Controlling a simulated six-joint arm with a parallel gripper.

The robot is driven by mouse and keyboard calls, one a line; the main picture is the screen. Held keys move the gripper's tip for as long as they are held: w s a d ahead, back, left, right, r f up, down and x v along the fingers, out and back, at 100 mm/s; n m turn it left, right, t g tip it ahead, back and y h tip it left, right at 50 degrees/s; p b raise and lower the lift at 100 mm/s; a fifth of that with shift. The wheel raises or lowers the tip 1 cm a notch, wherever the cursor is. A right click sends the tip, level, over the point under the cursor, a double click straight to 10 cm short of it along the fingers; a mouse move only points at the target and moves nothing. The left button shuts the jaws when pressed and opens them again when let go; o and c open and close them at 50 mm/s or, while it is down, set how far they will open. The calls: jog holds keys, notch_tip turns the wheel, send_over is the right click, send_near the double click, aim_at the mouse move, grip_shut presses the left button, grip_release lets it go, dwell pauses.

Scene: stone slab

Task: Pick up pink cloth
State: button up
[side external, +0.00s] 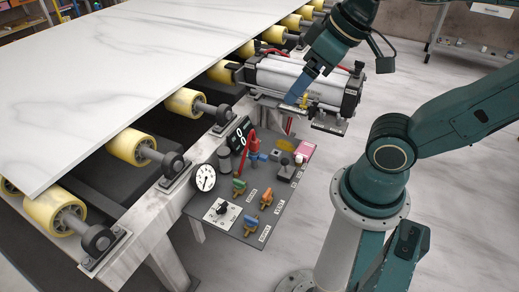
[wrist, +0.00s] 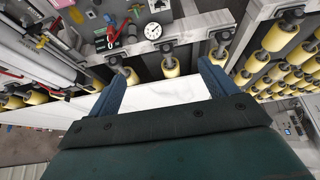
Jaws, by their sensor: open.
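A small pink item (side external: 304,148), which may be the pink cloth, lies flat at the far right corner of the grey control panel (side external: 243,233). A bit of pink (wrist: 59,3) also shows at the top edge of the wrist view. My gripper (side external: 296,94) is above and beyond the panel, in front of the metal cylinder unit, and apart from the pink item. In the wrist view its two blue fingers (wrist: 162,72) are spread wide with nothing held between them. The white slab shows behind them.
The panel carries a round gauge (side external: 203,178), colored valve handles (side external: 265,199), a red lever (side external: 253,142) and a black joystick (side external: 286,168). The metal cylinder unit (side external: 330,88) stands behind it. The white marble slab (side external: 110,75) rests on yellow rollers (side external: 130,146) at left.

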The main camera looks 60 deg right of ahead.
jog(key=w+d+f+m+g+h, duration=0.1)
jog(key=w+d+f+m+g, duration=0.15)
jog(key=w+d+m, duration=0.6)
jog(key=w+d+f+m+g, duration=0.1)
jog(key=w+d+f, duration=0.4)
jog(key=d, duration=0.2)
jog(key=w+d+f+m, duration=0.1)
jog(key=w+d+f, duration=0.3)
jog(key=d+f, duration=0.15)
jog(key=m+g+y, duration=0.1)
jog(key=m+g, duration=0.1)
jog(key=m, duration=0.6)
send_over(304, 150)
notch_tip(304, 150, down, 28)
jog(key=shift+a+f, duration=0.1)
jog(key=shift+f, duration=0.05)
jog(key=shift+f, duration=4.25)
